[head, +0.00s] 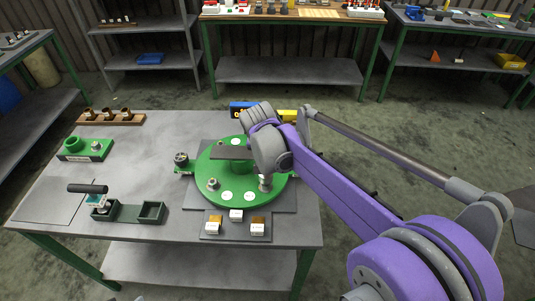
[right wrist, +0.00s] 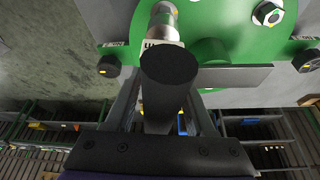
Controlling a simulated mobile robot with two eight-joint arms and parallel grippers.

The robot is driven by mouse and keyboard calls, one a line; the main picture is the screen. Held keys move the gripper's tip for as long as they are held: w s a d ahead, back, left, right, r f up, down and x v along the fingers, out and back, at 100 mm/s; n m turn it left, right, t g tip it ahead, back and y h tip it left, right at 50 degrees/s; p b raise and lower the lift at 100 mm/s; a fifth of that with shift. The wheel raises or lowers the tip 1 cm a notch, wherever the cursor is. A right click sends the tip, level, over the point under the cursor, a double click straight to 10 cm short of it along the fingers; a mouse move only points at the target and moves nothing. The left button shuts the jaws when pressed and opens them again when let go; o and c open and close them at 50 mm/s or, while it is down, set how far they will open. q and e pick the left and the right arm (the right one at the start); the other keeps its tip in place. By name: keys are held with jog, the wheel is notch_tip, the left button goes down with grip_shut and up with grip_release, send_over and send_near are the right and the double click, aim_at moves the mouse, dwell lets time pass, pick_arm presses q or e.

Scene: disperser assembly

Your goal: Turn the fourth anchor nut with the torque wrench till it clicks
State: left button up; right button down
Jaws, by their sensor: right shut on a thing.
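The green round base (head: 222,190) lies on a grey plate on the table, with a green hub (head: 241,167) and white round spots. An anchor nut (head: 212,184) sits on its left side; a hex nut (right wrist: 267,13) shows in the right wrist view. My right gripper (right wrist: 166,88) is shut on the black handle of the torque wrench (right wrist: 168,66). A silver, socket-like part (right wrist: 163,22) stands on the green base beyond the handle; it also shows in the head view (head: 265,183). Whether it fully seats on a nut is hidden. My left gripper is not in view.
A gauge-like part (head: 181,160) stands left of the base, and small white-labelled blocks (head: 236,215) in front. A green tray (head: 128,213) and black-handled tool (head: 88,188) are further left.

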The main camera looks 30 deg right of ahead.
jog(key=n, duration=0.1)
jog(key=n+y, duration=0.1)
jog(key=n, duration=0.1)
jog(key=n+t, duration=0.1)
jog(key=shift+w+a+f+y, duration=0.1)
jog(key=shift+w+a+y, duration=0.05)
jog(key=shift+w+y, duration=0.15)
jog(key=n, duration=0.1)
jog(key=n+y, duration=0.1)
jog(key=n, duration=0.2)
jog(key=shift+a+f+n+y, duration=0.15)
jog(key=shift+a+n+y, duration=0.1)
jog(key=shift+n+y, duration=0.15)
jog(key=n, duration=0.2)
jog(key=n+y, duration=0.1)
jog(key=n, duration=0.1)
jog(key=shift+a+f+n+y, duration=0.2)
jog(key=shift+n+y, duration=0.1)
jog(key=shift+n, duration=0.1)
jog(key=n, duration=0.1)
jog(key=n+g+y, duration=0.1)
jog(key=n, duration=0.2)
jog(key=shift+s+a+f, duration=0.1)
jog(key=shift+s+a, duration=0.1)
jog(key=shift+a, duration=0.1)
jog(key=shift+f+b, duration=0.2)
jog(key=shift+b, duration=0.1)
jog(key=shift+f, duration=0.35)
jog(key=shift+f+b, duration=0.35)
